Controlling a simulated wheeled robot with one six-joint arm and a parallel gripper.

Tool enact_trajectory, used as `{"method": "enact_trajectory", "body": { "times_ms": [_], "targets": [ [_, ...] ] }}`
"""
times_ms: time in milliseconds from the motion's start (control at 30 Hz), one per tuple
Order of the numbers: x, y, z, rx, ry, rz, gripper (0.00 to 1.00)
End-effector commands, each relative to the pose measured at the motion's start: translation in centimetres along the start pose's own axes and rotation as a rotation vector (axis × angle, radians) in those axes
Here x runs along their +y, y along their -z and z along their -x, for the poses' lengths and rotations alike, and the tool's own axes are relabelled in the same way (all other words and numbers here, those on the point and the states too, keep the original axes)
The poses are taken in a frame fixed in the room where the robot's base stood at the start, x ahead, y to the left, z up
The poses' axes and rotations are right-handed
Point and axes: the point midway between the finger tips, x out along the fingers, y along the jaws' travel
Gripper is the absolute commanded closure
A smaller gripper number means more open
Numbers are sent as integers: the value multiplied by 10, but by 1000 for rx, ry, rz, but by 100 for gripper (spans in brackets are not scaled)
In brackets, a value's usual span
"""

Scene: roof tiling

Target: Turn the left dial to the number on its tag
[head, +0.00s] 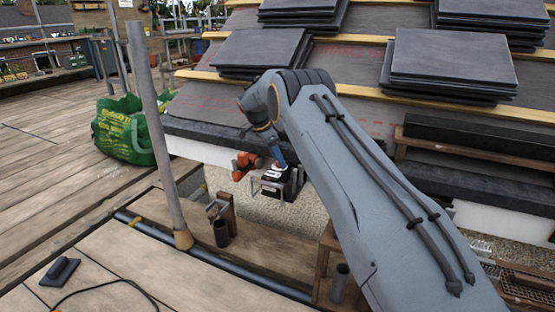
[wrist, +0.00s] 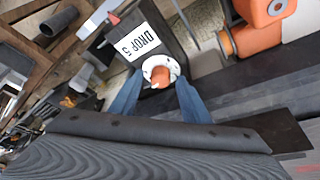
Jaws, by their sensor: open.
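In the wrist view a dial (wrist: 160,72) with a white ring face and an orange knob sits on a dark box (wrist: 172,38). A white tag (wrist: 146,42) beside it reads "DROP 5". Only this dial shows clearly, so I cannot tell from the views whether it is the left one. My gripper (wrist: 160,84) is open, its two blue fingers on either side of the knob; I cannot tell whether they touch it. In the head view my gripper (head: 278,157) points down at the dark box (head: 291,185), and my arm hides part of that area.
An orange tool (head: 245,164) lies left of the box, close to my gripper; its orange body (wrist: 256,15) also shows in the wrist view. Stacked slates (head: 450,65) lie on the roof behind. A grey pole (head: 155,130) and a green bag (head: 122,130) stand to the left.

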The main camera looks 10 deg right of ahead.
Motion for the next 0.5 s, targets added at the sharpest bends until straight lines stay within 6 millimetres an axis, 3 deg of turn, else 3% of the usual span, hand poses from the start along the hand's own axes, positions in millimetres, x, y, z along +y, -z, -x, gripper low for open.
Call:
{"method": "enact_trajectory", "body": {
  "times_ms": [167, 500],
  "targets": [
    [0, 0, 16, 0, 2, 0, 57],
    [0, 0, 68, 0, 1, 1, 57]
  ]
}}
